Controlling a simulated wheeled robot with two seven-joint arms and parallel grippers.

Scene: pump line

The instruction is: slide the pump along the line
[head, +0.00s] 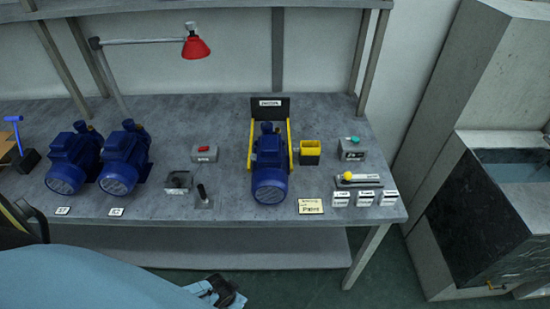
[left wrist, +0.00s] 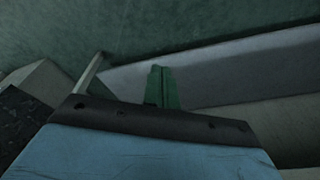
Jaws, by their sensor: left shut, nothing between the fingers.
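Three blue pumps stand on the grey bench in the head view. One pump (head: 270,170) is at the middle right, between the yellow side rails of a fixture (head: 290,147) with a black sign behind it. Two more pumps, one at the far left (head: 68,160) and one beside it (head: 123,158), stand close together. My left gripper (head: 224,291) is low at the bottom of the head view, in front of the bench and apart from every pump. Its fingers also show in the left wrist view (left wrist: 162,87), closed together and empty. My right gripper is not in view.
On the bench (head: 215,125) are a red-button box (head: 204,152), a black lever (head: 202,196), a yellow bin (head: 310,152), a green-button box (head: 352,149), a yellow-knobbed lever (head: 348,177) and several labels. A red lamp (head: 196,46) overhangs the back. A dark tank (head: 490,210) stands right.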

